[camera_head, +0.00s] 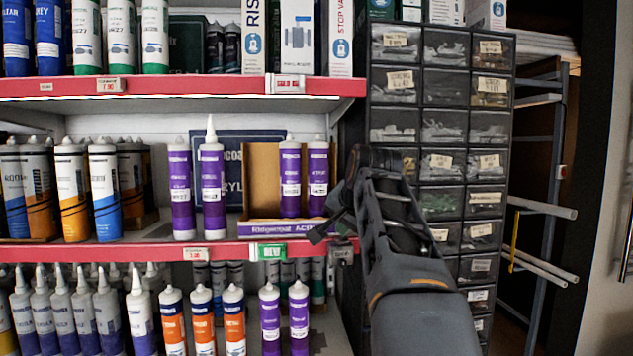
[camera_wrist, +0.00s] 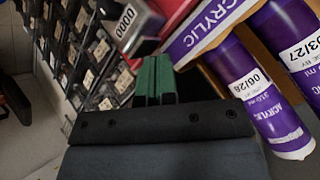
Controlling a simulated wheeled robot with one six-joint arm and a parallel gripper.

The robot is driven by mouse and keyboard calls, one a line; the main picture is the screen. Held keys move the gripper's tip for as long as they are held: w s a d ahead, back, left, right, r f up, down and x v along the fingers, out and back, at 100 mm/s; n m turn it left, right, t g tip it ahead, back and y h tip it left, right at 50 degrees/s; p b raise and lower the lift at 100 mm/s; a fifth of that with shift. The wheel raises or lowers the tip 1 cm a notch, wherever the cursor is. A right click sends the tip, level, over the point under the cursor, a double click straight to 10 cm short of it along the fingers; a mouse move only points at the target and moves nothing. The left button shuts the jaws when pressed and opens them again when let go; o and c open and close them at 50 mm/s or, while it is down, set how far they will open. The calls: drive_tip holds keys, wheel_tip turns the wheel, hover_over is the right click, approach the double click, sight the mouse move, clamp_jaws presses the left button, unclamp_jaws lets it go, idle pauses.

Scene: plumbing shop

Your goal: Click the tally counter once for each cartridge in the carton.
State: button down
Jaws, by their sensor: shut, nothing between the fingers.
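The tally counter (camera_wrist: 134,24) is a small grey device whose display reads 0000 in the wrist view. It shows small at the shelf edge in the head view (camera_head: 342,251). My gripper (camera_wrist: 155,62) is shut and empty, its green fingers just short of the counter in the picture; whether they touch it I cannot tell. In the head view my gripper (camera_head: 322,232) is in front of the carton's right end. The open carton (camera_head: 262,160) shows two purple cartridges, one (camera_head: 290,182) beside the other (camera_head: 318,182). My arm may hide part of its right side.
Two more purple cartridges (camera_head: 181,190) stand on the shelf left of the carton, outside it. The red shelf edge (camera_head: 130,252) carries price tags. A dark drawer cabinet (camera_head: 443,130) stands at right behind my arm. More cartridges (camera_head: 285,320) fill the shelf below.

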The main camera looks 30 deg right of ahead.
sight(344, 239)
drive_tip(key=shift+f, duration=0.3)
drive_tip(key=shift+r, duration=0.2)
drive_tip(key=shift+r+p, duration=0.8)
drive_tip(key=shift+r, duration=0.05)
wheel_tip(344, 239, up, 2)
drive_tip(key=shift+r+p, duration=0.15)
drive_tip(key=shift+p, duration=1.05)
drive_tip(key=shift+r, duration=1.8)
drive_tip(key=shift+w, duration=0.1)
